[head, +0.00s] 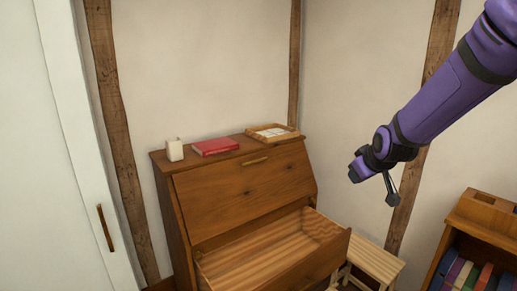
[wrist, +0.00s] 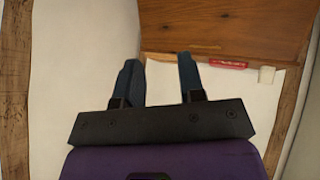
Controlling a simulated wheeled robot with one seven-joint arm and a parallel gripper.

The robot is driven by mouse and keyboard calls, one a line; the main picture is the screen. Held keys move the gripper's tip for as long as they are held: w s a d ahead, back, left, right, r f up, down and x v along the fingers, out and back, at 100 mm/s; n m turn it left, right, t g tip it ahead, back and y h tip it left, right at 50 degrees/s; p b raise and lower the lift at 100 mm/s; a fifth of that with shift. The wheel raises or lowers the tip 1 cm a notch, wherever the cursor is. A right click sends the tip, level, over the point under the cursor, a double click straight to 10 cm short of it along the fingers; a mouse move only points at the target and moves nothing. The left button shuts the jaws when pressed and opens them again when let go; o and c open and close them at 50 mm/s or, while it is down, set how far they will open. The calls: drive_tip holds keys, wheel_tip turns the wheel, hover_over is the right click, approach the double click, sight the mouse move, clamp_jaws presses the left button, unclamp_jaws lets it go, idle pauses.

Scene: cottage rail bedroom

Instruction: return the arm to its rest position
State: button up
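My gripper (wrist: 160,82) shows in the wrist view with its two dark fingers apart and nothing between them. In the head view my purple arm reaches in from the upper right, and the gripper (head: 391,190) hangs at its end in free air, in front of the wall and right of the wooden desk (head: 245,190). The desk's slanted front is closed. Its lower drawer (head: 318,268) is pulled out and the part of its inside that I see looks empty.
On the desk top stand a white cup (head: 174,150), a red book (head: 215,146) and a wooden tray (head: 273,132) with something pale in it. A small stool (head: 375,262) is right of the drawer. A shelf (head: 485,220) with books is at the lower right. A white door (head: 60,150) is at left.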

drive_tip(key=s+r+m+g, duration=0.1)
drive_tip(key=s+r, duration=0.2)
drive_tip(key=s, duration=0.8)
drive_tip(key=s+d+r+m+g, duration=0.1)
drive_tip(key=s+r, duration=0.3)
drive_tip(key=s, duration=0.7)
drive_tip(key=s+d+r+m+g, duration=0.1)
drive_tip(key=s+r+m, duration=0.2)
drive_tip(key=s, duration=0.8)
drive_tip(key=shift+s+d+r, duration=0.15)
drive_tip(key=shift+s+r, duration=0.1)
drive_tip(key=shift+r, duration=0.35)
